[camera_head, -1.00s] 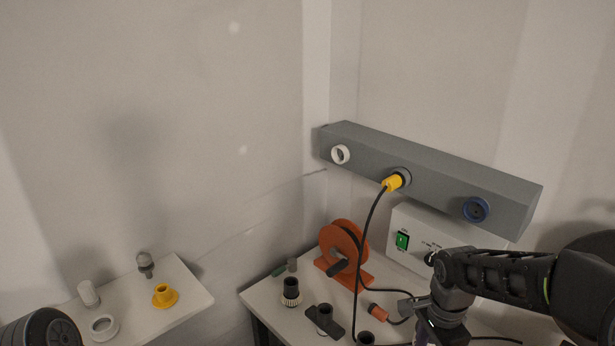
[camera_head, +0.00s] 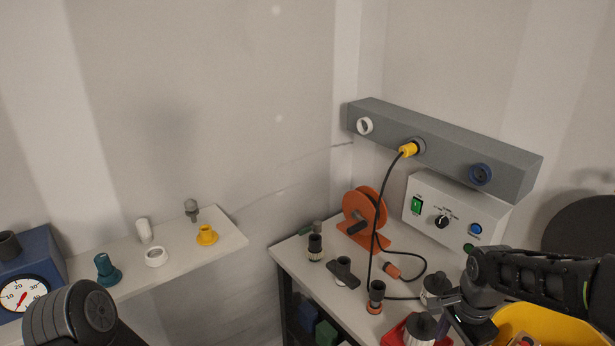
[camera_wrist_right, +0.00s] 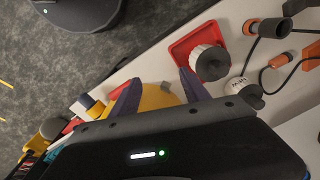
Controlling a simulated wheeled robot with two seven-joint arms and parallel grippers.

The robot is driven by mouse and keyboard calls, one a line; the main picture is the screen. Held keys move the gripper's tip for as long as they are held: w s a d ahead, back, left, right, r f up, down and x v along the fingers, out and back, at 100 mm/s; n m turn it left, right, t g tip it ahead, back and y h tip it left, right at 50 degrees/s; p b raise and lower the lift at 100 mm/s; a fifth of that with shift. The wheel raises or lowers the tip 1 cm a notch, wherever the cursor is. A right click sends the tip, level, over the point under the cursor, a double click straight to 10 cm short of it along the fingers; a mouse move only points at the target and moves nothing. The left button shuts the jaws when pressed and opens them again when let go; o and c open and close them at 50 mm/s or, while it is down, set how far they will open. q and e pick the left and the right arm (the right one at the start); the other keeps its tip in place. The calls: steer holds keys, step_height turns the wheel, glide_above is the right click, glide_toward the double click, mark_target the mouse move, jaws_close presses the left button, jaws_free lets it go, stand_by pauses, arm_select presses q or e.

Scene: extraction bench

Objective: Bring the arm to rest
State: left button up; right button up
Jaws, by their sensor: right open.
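My right arm comes in from the right in the head view, bent over the front right of the bench (camera_head: 300,262). Its gripper (camera_wrist_right: 158,92) shows in the wrist view with two dark purple fingers spread apart and nothing between them. A yellow bin (camera_wrist_right: 158,100) lies beyond the fingers; it also shows in the head view (camera_head: 550,318). A ribbed white piece with a dark top (camera_wrist_right: 210,62) on a red tray (camera_wrist_right: 183,45) is close beside one finger; I cannot tell whether they touch. A dark rounded part of my left arm shows at lower left, its gripper out of view.
A grey rail (camera_head: 445,148) holds a yellow plug (camera_head: 408,150) with a hanging black cable. An orange reel (camera_head: 364,212), a white control box (camera_head: 457,212) and several fittings stand on the bench. A shelf (camera_head: 190,262) at left carries small parts and a blue gauge box (camera_head: 42,252).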

steer(key=w+a+f+n+t+y, duration=0.2)
steer(key=w+a+f+n+t, duration=0.2)
steer(key=a+f+n, duration=0.8)
steer(key=s+a+f+g, duration=0.1)
steer(key=s+a+f, duration=0.3)
steer(key=s, duration=0.3)
steer(key=s+a+f+g+y, duration=0.1)
steer(key=s+a+f, duration=0.3)
steer(key=s+f, duration=0.2)
steer(key=s+a+f+n+g+y, duration=0.1)
steer(key=s+a+f+g, duration=0.1)
steer(key=s+a+f, duration=0.2)
steer(key=s+f, duration=0.1)
steer(key=s, duration=0.2)
steer(key=shift+s+a, duration=0.3)
steer(key=shift+s, duration=0.05)
steer(key=shift+c, duration=0.4)
